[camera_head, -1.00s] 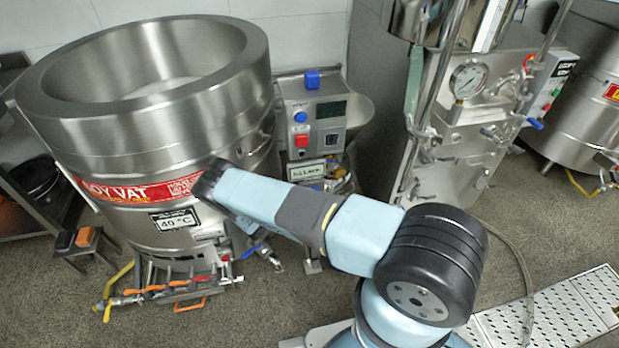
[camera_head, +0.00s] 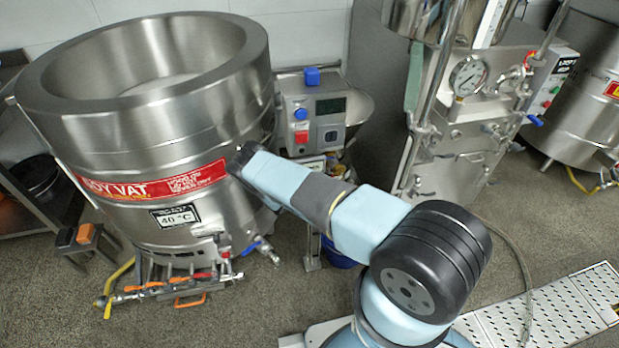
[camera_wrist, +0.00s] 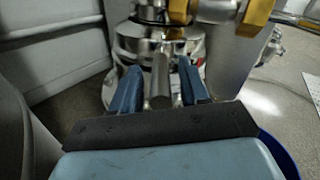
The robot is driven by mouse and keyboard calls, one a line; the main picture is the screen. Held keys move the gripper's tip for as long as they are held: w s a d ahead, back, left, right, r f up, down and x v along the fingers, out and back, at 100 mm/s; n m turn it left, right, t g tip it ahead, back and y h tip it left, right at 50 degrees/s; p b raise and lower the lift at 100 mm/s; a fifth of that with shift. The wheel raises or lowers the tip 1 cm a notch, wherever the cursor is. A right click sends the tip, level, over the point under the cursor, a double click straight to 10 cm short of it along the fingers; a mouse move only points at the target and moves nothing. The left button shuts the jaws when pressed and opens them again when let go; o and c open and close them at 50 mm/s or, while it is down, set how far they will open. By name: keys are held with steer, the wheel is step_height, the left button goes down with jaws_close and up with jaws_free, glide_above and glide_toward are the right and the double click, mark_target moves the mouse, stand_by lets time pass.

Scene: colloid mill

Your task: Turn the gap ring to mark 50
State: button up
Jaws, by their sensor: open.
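In the wrist view my gripper (camera_wrist: 158,88) is open, its two blue fingers apart. A grey metal bar (camera_wrist: 159,78) stands between the fingers, with a gap visible on either side. Beyond it is a shiny round steel body (camera_wrist: 128,45) that looks like the gap ring or mill housing; I cannot tell which. No scale or mark is readable. In the head view the mill's control box (camera_head: 314,118) shows behind my arm, with a blue knob and a red button. My gripper and the ring are hidden there.
The large steel soy vat (camera_head: 150,130) stands left of my arm, very close to its far end. Brass-coloured fittings (camera_wrist: 258,15) are beyond the fingers in the wrist view. A machine with a pressure gauge (camera_head: 468,76) stands to the right. Open floor lies in front.

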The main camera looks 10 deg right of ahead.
steer(key=shift+c, duration=0.4)
jaws_close()
